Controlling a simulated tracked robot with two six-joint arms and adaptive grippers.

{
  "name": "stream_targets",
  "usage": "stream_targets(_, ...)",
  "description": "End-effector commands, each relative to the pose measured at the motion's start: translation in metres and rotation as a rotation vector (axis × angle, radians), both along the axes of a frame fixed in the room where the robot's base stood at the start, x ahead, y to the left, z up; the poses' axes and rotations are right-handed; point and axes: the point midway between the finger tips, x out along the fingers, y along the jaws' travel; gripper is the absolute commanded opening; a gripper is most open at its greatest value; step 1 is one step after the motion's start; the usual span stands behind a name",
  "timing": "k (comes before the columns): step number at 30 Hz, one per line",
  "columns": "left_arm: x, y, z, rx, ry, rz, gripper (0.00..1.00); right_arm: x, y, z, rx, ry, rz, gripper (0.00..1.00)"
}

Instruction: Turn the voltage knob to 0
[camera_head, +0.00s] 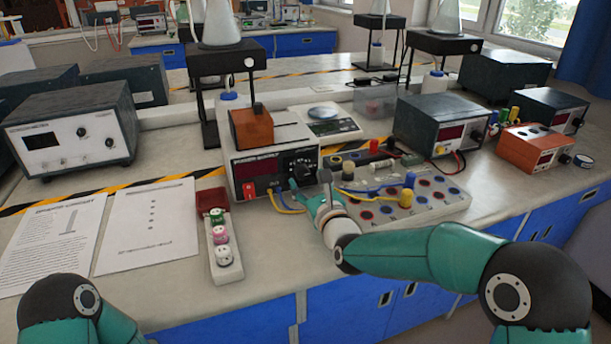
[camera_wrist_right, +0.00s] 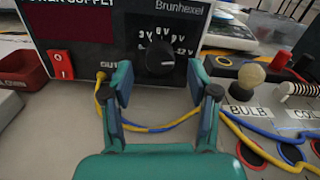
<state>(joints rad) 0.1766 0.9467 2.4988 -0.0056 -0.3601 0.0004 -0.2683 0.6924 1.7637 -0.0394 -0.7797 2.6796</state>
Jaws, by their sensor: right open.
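The power supply (camera_head: 249,170) is a light box with a black front panel, standing on the bench in the middle of the head view. Its voltage knob (camera_wrist_right: 160,58) is round and black, with white voltage marks around its top and right. The knob also shows in the head view (camera_head: 301,168). Which mark it points to is not clear. My right gripper (camera_wrist_right: 160,78) is open and empty, its fingers spread to either side below the knob; contact with the knob cannot be made out. It also shows in the head view (camera_head: 309,187). My left gripper is out of view.
A red switch (camera_wrist_right: 60,63) sits left of the knob. Blue and yellow cables (camera_wrist_right: 150,127) run below the panel to a circuit board (camera_head: 425,197) at right. A strip with several round pieces (camera_head: 221,240) lies left. Papers (camera_head: 150,228) lie farther left.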

Motion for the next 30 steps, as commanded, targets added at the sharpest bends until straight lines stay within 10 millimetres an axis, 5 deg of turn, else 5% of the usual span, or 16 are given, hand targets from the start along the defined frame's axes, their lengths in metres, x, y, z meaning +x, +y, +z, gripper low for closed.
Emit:
stream_targets(6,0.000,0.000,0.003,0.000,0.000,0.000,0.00,0.018,0.006,0.000,0.000,0.001,0.000,0.60)
stream_targets(16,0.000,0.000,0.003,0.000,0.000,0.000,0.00,0.021,0.007,0.000,0.000,0.000,0.000,0.60)
stream_targets(27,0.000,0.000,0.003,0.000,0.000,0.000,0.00,0.020,0.007,0.000,0.000,0.000,0.001,0.00)
stream_targets(30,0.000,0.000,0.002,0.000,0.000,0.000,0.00,0.020,0.007,0.000,-0.002,0.000,0.001,0.00)
